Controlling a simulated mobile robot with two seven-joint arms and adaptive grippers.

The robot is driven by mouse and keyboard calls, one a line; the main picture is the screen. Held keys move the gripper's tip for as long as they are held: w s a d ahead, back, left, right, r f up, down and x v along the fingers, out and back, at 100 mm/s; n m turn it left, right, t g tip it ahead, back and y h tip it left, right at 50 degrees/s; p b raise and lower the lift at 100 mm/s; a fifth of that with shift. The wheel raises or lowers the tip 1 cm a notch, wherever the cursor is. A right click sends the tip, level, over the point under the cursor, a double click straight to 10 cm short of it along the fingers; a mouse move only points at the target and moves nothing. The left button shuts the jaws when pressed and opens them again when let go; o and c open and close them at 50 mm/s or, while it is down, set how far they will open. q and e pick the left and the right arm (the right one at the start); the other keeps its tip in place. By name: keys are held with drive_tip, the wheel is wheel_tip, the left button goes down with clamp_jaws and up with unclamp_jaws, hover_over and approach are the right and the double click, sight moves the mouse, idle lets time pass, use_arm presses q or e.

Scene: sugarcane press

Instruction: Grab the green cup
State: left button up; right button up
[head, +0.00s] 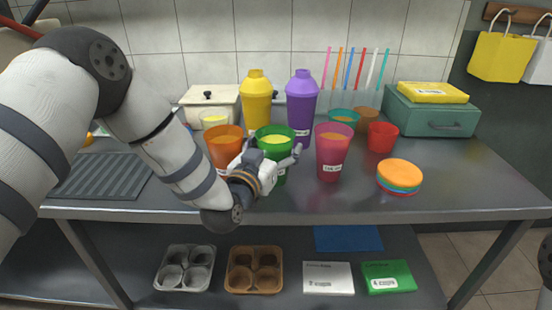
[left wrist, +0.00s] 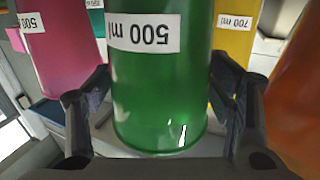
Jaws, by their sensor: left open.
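The green cup (head: 276,136) stands upright on the steel table between an orange cup and a pink cup. In the left wrist view the green cup (left wrist: 160,90) fills the middle and carries a "500 ml" label. My left gripper (head: 272,160) is at the near side of the green cup, with its fingers open. In the left wrist view the fingers of my left gripper (left wrist: 160,108) stand on either side of the cup. A small gap seems to remain at each side. The cup's lower front is partly hidden by the gripper in the head view. My right gripper is not in view.
The orange cup (head: 223,142) and the pink cup (head: 332,150) stand close on either side. Yellow (head: 257,100) and purple (head: 301,105) shakers stand behind. A red cup (head: 381,137) and stacked lids (head: 399,174) are to the right. The table's front right is clear.

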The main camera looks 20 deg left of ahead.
use_arm(q)
drive_tip(key=shift+r, duration=0.2)
drive_tip(key=c, duration=1.3)
